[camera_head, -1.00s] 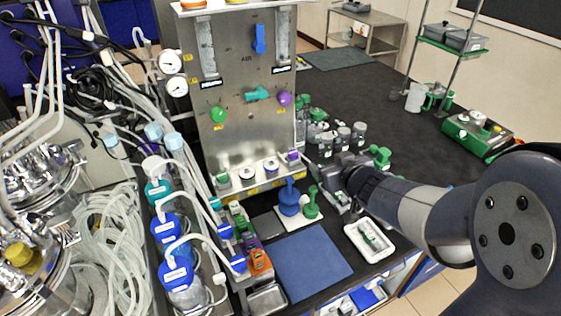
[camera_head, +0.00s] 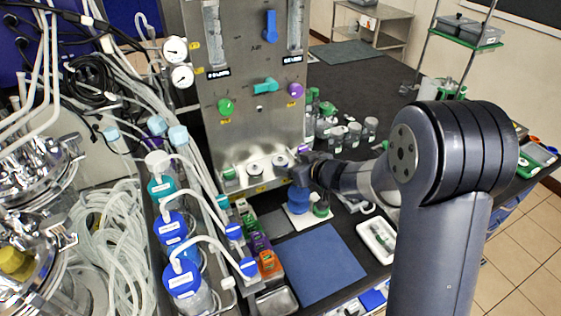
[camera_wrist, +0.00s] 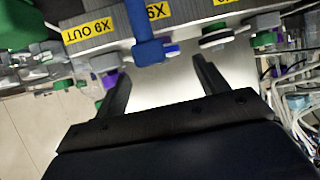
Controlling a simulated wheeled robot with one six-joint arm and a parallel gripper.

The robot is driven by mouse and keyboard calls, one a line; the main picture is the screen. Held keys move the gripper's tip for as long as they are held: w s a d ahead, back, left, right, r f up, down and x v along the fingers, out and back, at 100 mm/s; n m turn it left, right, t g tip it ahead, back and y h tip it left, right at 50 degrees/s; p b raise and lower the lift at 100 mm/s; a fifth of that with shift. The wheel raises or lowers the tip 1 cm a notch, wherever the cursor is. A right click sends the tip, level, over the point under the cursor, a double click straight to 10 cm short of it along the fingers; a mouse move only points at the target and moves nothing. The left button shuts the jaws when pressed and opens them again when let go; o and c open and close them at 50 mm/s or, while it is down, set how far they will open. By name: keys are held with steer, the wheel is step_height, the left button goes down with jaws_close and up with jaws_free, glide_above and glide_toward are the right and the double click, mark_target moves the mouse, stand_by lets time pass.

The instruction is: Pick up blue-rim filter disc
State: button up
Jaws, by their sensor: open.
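The blue-rim filter disc (camera_head: 281,161) sits on the ledge at the foot of the steel panel, between a white disc (camera_head: 254,168) and a purple fitting (camera_head: 303,150). In the wrist view, its blue rim (camera_wrist: 171,49) shows ahead, between the lines of the fingers and partly covered by a blue stem (camera_wrist: 145,20). My gripper (camera_head: 293,170) is at the ledge, just right of the disc in the head view. In the wrist view, my gripper (camera_wrist: 160,75) has its fingers spread, with nothing between them. The disc appears slightly beyond the fingertips.
A blue stemmed tool (camera_head: 299,202) and a green one (camera_head: 321,208) stand below my gripper. A blue mat (camera_head: 318,268) lies clear in front. A white tray (camera_head: 377,238) is to the right. Bottles with blue caps (camera_head: 183,280) and tubing crowd the left.

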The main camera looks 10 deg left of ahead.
mark_target(282, 160)
steer(key=x, duration=0.4)
steer(key=shift+s+a, duration=0.1)
steer(key=shift+a, duration=0.15)
steer(key=c, duration=1)
step_height(282, 160, up, 10)
steer(key=p, duration=0.3)
steer(key=shift+c, duration=0.2)
